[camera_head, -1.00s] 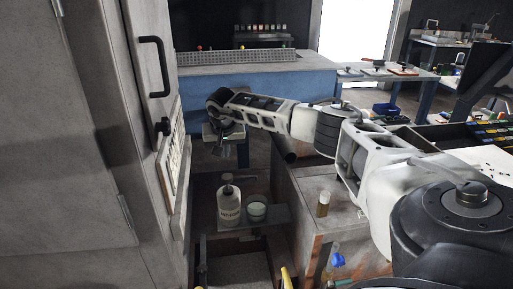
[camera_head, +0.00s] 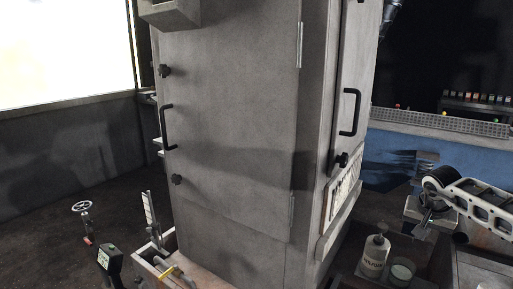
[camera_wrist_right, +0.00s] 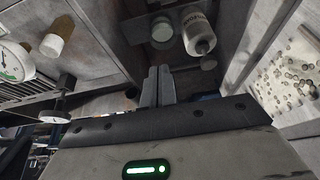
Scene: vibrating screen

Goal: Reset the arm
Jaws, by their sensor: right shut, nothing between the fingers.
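My right arm (camera_head: 490,206) comes in from the right edge in the head view, and only its far part shows. My right gripper (camera_head: 424,226) points down beside the tall grey cabinet, above the shelf with the bottle. In the right wrist view the two fingers of my right gripper (camera_wrist_right: 158,84) are together with nothing between them. My left arm and gripper are not in view.
The grey cabinet (camera_head: 235,130) with black handles fills the middle. A white pump bottle (camera_head: 374,254) and a jar (camera_head: 402,270) stand near my right gripper; both show in the wrist view. A blue bench (camera_head: 395,150) is behind.

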